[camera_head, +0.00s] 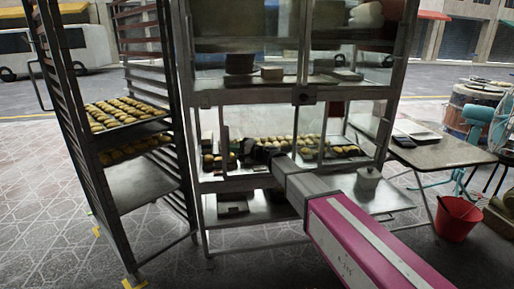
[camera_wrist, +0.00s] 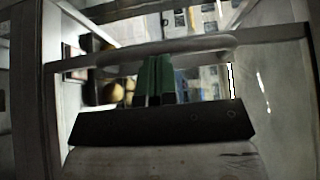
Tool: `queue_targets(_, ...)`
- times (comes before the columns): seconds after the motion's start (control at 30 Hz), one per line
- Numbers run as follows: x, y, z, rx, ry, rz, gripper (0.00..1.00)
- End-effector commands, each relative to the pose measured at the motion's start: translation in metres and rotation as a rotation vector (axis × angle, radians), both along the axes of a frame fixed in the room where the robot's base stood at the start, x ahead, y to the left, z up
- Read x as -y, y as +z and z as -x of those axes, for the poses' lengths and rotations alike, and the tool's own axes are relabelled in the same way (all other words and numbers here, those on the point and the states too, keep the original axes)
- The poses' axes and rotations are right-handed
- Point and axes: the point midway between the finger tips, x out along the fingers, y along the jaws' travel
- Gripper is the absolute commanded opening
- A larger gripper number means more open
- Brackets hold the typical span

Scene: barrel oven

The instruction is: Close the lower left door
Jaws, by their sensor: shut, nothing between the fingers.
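The metal display cabinet (camera_head: 290,97) stands in the middle of the head view, with glazed upper doors and a lower compartment holding rows of pastries (camera_head: 285,142). The lower left section is partly covered by my arm, so the door's exact angle is unclear. My gripper (camera_head: 262,151) is at this lower left section, small and dark in the head view. In the wrist view my gripper (camera_wrist: 155,98) has its green fingers together and empty. A pale horizontal bar (camera_wrist: 200,46) of a metal frame crosses just beyond them; contact cannot be told.
A tall rack (camera_head: 75,140) with trays of pastries stands close on the left. A folding table (camera_head: 440,152), a red bucket (camera_head: 457,218) and a turquoise fan (camera_head: 500,125) are on the right. A low shelf (camera_head: 260,212) juts out below the pastries. Paved floor is open in front.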

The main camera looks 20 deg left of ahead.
Motion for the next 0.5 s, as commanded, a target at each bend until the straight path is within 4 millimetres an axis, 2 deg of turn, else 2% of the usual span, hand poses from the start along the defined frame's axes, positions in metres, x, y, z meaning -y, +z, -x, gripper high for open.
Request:
queue_targets(0.03,-0.017,0.0,0.009,0.0,0.002,0.0,0.0)
queue_targets(0.2,-0.057,0.0,0.032,-0.001,0.001,-0.001,0.0)
queue_targets(0.4,-0.089,0.0,0.051,0.0,-0.001,0.0,0.0)
queue_targets(0.5,-0.098,0.0,0.056,0.0,-0.002,0.0,0.0)
